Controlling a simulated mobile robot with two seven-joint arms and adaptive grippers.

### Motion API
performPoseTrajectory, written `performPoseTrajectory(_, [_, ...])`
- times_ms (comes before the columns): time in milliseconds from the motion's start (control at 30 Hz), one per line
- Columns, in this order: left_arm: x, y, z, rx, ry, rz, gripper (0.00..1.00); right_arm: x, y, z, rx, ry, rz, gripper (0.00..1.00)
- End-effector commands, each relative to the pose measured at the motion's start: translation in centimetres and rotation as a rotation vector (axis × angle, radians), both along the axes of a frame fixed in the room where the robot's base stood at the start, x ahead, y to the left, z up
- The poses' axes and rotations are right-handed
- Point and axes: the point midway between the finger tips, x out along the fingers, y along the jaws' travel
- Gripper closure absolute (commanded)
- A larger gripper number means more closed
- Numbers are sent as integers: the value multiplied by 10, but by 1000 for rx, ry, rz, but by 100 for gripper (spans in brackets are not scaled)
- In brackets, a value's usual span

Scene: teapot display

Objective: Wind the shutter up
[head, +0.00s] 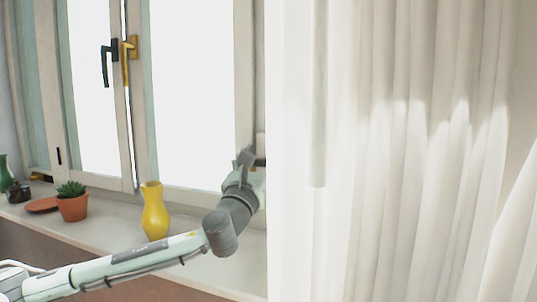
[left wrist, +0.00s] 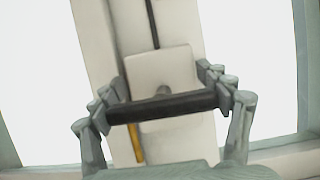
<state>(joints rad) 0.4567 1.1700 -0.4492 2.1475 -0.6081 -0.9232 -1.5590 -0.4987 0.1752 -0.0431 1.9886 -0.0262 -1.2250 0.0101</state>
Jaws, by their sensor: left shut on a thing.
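My left gripper (head: 246,160) is at the window frame beside the curtain's edge in the head view. In the left wrist view its fingers (left wrist: 163,92) are shut on the two ends of a dark bar-shaped handle (left wrist: 163,106). The handle sits in front of a pale square plate (left wrist: 162,68) on the white frame post, with a short stub between them. A thin dark strip (left wrist: 152,22) runs up from the plate. The window panes (head: 190,80) are bright white, and I cannot make out a shutter. My right gripper is not in view.
A yellow vase (head: 155,212), a potted succulent (head: 72,202) and a terracotta dish (head: 42,205) stand on the sill (head: 115,232), left of my gripper and near my forearm. White curtains (head: 400,200) fill the right. Two window handles (head: 127,60) are at the upper left.

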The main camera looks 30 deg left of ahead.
Motion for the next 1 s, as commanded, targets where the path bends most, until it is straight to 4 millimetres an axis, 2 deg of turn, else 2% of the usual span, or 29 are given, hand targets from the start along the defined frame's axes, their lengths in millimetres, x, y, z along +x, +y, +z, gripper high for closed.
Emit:
performPoseTrajectory(267, [0, 1, 0, -83, -20, 0, 53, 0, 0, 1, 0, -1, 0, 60])
performPoseTrajectory(567, [-1, 3, 0, -295, -71, -1, 53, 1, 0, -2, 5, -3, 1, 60])
performPoseTrajectory(1000, [-2, 7, -1, -552, -133, 0, 54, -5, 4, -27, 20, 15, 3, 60])
